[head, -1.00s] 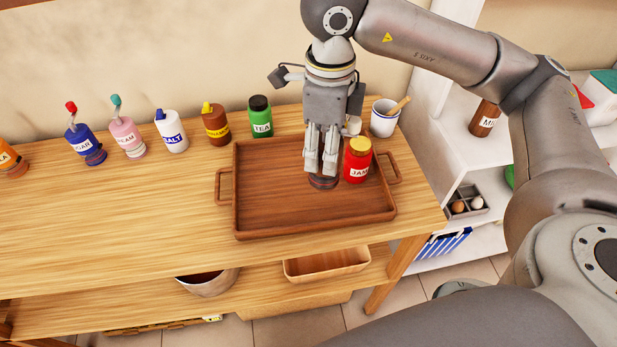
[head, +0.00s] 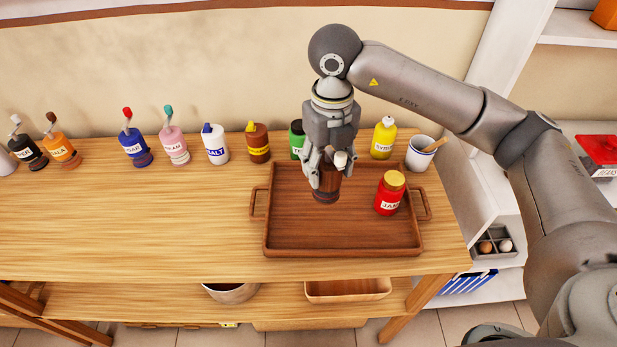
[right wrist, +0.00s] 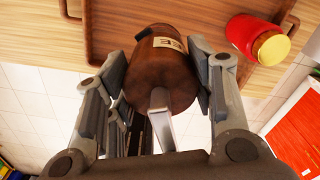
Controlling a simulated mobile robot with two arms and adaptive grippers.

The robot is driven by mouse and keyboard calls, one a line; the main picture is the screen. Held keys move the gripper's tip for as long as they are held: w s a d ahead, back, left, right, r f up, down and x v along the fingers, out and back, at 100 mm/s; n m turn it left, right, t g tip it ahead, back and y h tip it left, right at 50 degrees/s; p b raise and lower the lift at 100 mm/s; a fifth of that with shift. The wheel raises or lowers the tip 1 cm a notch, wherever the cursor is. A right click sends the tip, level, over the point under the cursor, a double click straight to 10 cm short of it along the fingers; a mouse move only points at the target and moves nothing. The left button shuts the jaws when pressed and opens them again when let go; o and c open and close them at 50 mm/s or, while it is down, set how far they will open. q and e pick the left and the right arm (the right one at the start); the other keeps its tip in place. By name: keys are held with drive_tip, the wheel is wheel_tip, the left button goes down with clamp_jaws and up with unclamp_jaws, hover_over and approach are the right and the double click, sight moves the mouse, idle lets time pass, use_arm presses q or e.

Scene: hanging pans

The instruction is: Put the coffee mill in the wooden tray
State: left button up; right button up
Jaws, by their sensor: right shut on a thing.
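The coffee mill (head: 327,186) is dark brown with a pale label and a pale crank end. My right gripper (head: 326,172) is shut on it, over the back-middle part of the wooden tray (head: 300,240). I cannot tell whether its base touches the tray floor. In the right wrist view the mill (right wrist: 160,80) sits between the two fingers, its label partly showing. The tray is brown with a handle at each end. My left gripper is not in view.
A red jam jar (head: 390,193) stands in the tray's right part, apart from the mill. Behind the tray are a green tea jar (head: 297,140), a yellow bottle (head: 384,138) and a white cup (head: 420,153). The table's left front is clear.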

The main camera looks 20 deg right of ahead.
drive_tip(key=w+a+f+p, duration=0.1)
drive_tip(key=f, duration=0.1)
drive_tip(key=w+a+f+p, duration=0.1)
drive_tip(key=w+f, duration=0.1)
drive_tip(key=f, duration=0.1)
drive_tip(key=w+a+f+p, duration=0.1)
drive_tip(key=f, duration=0.2)
drive_tip(key=shift+w+f, duration=0.1)
drive_tip(key=shift+w, duration=0.1)
drive_tip(key=shift+f, duration=0.65)
drive_tip(key=o, duration=0.7)
drive_tip(key=shift+f, duration=0.1)
drive_tip(key=o, duration=0.5)
